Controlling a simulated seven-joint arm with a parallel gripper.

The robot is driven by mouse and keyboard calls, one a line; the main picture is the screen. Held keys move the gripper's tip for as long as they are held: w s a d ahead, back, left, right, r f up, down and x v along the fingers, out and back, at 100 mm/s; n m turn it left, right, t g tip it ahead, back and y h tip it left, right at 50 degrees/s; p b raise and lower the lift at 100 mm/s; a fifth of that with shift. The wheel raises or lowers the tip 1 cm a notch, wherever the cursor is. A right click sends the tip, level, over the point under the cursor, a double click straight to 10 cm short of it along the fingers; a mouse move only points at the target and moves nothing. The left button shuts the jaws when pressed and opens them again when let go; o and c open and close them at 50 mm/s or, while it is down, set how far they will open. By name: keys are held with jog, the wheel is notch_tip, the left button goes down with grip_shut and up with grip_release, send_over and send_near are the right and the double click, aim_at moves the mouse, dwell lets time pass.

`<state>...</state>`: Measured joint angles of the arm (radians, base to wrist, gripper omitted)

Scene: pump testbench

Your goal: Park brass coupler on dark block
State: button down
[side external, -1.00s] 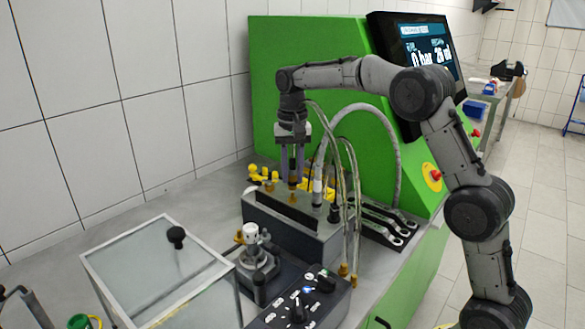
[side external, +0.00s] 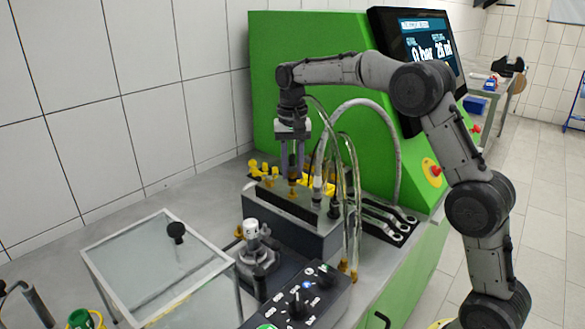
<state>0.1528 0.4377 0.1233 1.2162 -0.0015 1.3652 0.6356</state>
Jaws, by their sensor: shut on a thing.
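My gripper (side external: 292,173) points straight down over the dark block (side external: 285,204) on the bench. Its fingers are shut on the brass coupler (side external: 292,187), a small golden piece showing between and just below the fingertips. The coupler is upright and at the top of the dark block; I cannot tell whether it touches the block or is seated in it. A hose hangs beside the gripper on its right.
Clear hoses (side external: 349,200) loop down close to the right of my gripper. Yellow fittings (side external: 262,170) stand behind the block. A white-topped clamp fixture (side external: 252,240), a control box (side external: 305,295) and a glass-lidded box (side external: 150,265) are in front.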

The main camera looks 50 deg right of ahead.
jog(key=shift+f, duration=0.45)
jog(key=shift+f, duration=0.35)
jog(key=shift+f, duration=0.65)
dwell(1.3)
jog(key=c, duration=0.6)
grip_release()
jog(key=shift+r, duration=3.55)
jog(key=shift+a+r, duration=0.1)
